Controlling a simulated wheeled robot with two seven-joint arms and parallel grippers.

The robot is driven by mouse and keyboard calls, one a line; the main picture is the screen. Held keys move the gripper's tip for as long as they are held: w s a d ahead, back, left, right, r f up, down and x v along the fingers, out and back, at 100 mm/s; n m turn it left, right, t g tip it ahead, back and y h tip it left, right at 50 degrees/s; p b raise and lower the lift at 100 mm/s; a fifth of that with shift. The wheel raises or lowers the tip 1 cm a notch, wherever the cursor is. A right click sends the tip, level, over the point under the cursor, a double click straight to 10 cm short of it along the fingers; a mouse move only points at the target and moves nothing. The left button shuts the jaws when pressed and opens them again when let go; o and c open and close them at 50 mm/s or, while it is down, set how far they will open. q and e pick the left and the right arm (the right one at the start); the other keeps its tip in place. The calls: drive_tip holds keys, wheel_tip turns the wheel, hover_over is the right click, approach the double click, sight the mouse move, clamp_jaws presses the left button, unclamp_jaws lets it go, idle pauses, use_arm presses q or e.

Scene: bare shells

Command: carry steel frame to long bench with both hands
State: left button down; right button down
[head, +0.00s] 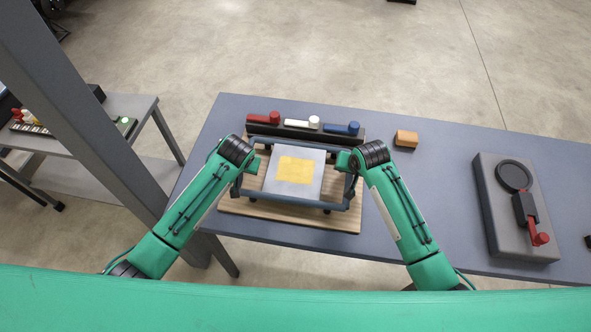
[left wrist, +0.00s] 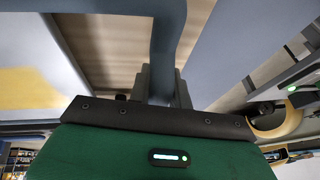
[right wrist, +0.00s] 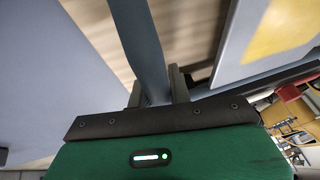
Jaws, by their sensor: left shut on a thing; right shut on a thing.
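The steel frame (head: 296,202) is a blue-grey open frame around a light panel with a yellow patch (head: 297,170). It is over a wooden board (head: 285,218) on the long grey-blue bench (head: 420,208); whether it touches the board is hard to tell. My left gripper (head: 241,177) is shut on the frame's left side bar, which runs between its fingers in the left wrist view (left wrist: 166,50). My right gripper (head: 352,178) is shut on the right side bar, seen between its fingers in the right wrist view (right wrist: 145,55). The fingertips are partly hidden in the head view.
A dark rack with red, white and blue handled pieces (head: 302,124) stands just behind the frame. An orange-brown block (head: 406,139) and a grey fixture with a red handle (head: 513,205) are to the right. A grey post (head: 85,105) and side table (head: 140,106) are at left.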

use_arm(q)
drive_tip(key=shift+w+r, duration=0.1)
drive_tip(key=shift+r, duration=0.15)
use_arm(e)
drive_tip(key=shift+w+r, duration=0.1)
drive_tip(key=shift+r, duration=0.15)
